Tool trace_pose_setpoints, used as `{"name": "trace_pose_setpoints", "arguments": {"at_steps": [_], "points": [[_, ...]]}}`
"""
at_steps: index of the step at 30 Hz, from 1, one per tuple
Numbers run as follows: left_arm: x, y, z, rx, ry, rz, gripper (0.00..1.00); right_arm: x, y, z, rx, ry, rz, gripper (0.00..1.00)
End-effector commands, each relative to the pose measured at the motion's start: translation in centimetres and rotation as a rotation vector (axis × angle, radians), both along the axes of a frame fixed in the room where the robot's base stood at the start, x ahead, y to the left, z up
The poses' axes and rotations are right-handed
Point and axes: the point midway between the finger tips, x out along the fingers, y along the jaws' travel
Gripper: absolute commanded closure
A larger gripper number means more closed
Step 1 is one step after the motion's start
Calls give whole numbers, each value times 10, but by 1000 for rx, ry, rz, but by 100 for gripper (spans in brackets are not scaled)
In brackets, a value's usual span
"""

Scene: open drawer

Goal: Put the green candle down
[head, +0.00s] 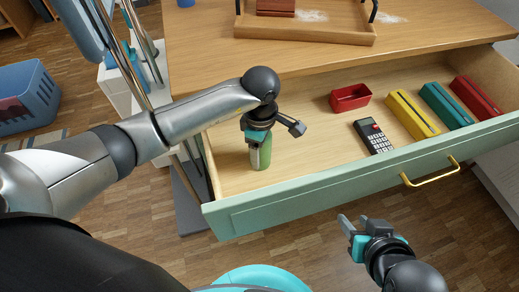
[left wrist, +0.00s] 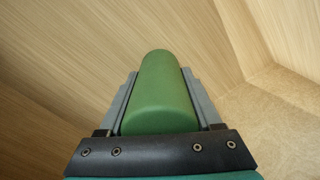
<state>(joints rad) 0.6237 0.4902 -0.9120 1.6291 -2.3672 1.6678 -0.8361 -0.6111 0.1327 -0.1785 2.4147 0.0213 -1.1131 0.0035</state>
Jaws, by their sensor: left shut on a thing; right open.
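The green candle (head: 262,152) is a plain green cylinder, upright in the left part of the open drawer (head: 300,192). My left gripper (head: 257,145) is shut on it from above. In the left wrist view the candle (left wrist: 160,90) lies between the two grey fingers, with the drawer's wooden walls and floor around it. I cannot tell whether the candle's lower end touches the drawer floor. My right gripper (head: 356,232) is open and empty, outside the drawer in front of its green face.
In the drawer are a red bin (head: 350,97), a dark calculator-like device (head: 374,136), and yellow (head: 412,114), teal (head: 446,105) and red (head: 476,97) boxes. The drawer floor between the candle and the device is clear. A wooden tray (head: 305,32) stands on the top above.

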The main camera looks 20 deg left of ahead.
Motion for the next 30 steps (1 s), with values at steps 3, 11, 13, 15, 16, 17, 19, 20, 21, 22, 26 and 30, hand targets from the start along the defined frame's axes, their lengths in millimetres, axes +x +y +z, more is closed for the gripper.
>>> {"name": "trace_pose_setpoints", "arguments": {"at_steps": [3,11,13,15,16,17,19,20,21,22,26,30], "points": [[0,0,1,-1,-2,0,100,0,0,0,0,1,0,56],[1,0,-3,0,-2,0,100,4,5,-1,16,-36,7,56],[0,0,-3,1,-1,0,28,4,5,-1,17,-38,7,56],[0,0,-3,1,0,0,20,4,5,0,17,-38,7,56],[0,0,-3,1,0,0,16,4,5,0,17,-38,7,56],[0,0,-3,1,0,0,13,4,5,0,17,-38,7,56],[0,0,-3,1,0,0,5,4,5,0,17,-38,7,56],[0,0,-3,1,0,0,4,4,5,0,17,-38,6,56],[0,0,-3,1,0,0,4,4,5,0,17,-38,6,56],[0,0,-3,1,0,0,4,4,5,0,17,-38,6,56],[0,0,-3,1,0,0,4,4,5,-1,16,-35,7,56],[0,0,-1,0,0,0,4,2,3,0,9,-21,4,56]]}}
